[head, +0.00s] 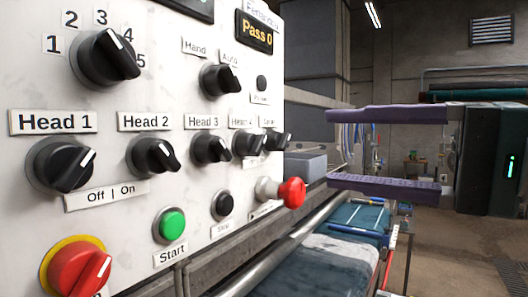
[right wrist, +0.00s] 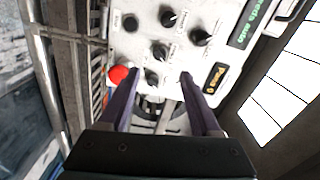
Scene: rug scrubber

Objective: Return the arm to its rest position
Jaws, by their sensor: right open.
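My right gripper (head: 330,148) is open and empty at the right of the head view. Its two purple fingers lie one above the other and point left toward the control panel (head: 140,200). In the right wrist view my right gripper (right wrist: 161,76) shows both fingers spread apart, with panel knobs seen beyond and between them. Nothing is held. It appears apart from the panel, right of the red push button (head: 291,192). My left gripper is in neither view.
The panel fills the left, with knobs such as the Head 1 knob (head: 61,167), a green Start button (head: 172,224) and a red-yellow switch (head: 75,268). A metal rail (head: 285,245) and rugs (head: 325,262) lie below. Open floor (head: 450,240) shows at right.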

